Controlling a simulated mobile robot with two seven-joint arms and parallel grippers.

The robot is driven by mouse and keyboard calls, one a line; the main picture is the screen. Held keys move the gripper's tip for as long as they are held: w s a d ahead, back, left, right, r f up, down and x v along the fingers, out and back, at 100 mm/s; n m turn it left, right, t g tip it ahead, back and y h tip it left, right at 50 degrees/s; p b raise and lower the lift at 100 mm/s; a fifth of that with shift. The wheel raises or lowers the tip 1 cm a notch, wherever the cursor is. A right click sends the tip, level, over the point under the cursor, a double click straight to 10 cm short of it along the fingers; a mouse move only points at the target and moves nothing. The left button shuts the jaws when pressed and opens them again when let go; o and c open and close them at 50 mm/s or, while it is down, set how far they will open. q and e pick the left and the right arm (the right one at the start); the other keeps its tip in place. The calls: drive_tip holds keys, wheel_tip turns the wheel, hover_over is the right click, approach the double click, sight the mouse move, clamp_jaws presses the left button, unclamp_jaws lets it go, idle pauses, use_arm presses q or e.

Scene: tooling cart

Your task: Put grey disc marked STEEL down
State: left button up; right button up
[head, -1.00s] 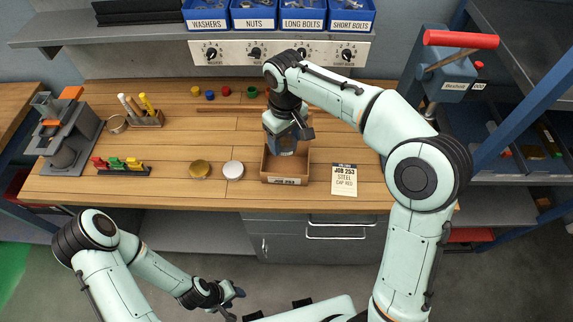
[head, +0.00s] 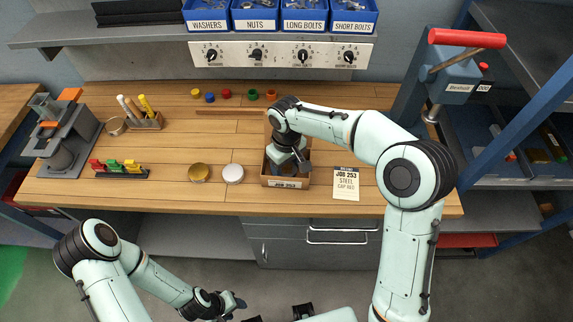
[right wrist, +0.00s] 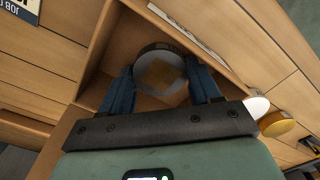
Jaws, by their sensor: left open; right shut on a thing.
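The grey disc (right wrist: 160,70) is held between the blue fingers of my right gripper (right wrist: 162,86) in the right wrist view. It is inside the walls of the wooden box (right wrist: 108,50). I cannot tell whether it touches the box floor, and no STEEL marking is legible. In the head view my right gripper (head: 286,168) reaches down into the box (head: 286,183), labelled JOB 253, and hides the disc. My left gripper (head: 234,304) is open and empty, low in front of the bench.
A gold disc (head: 199,172) and a pale silver disc (head: 233,173) lie left of the box. A card (head: 346,183) reading JOB 253, STEEL, CAP RED lies to its right. Several coloured caps (head: 225,94) stand behind. A press (head: 64,140) stands at the far left.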

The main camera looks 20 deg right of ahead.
sight(287, 169)
drive_tip(key=shift+f, duration=0.1)
drive_tip(key=o, duration=1.2)
drive_tip(key=shift+c, duration=0.2)
use_arm(q)
drive_tip(key=shift+s+f, duration=0.1)
drive_tip(key=shift+w+r+p, duration=0.8)
drive_tip(key=shift+w+r, duration=0.2)
drive_tip(key=shift+r, duration=0.15)
use_arm(e)
wheel_tip(287, 169, up, 12)
drive_tip(key=shift+r, duration=0.2)
use_arm(q)
drive_tip(key=shift+s, duration=0.1)
use_arm(e)
drive_tip(key=shift+f, duration=0.1)
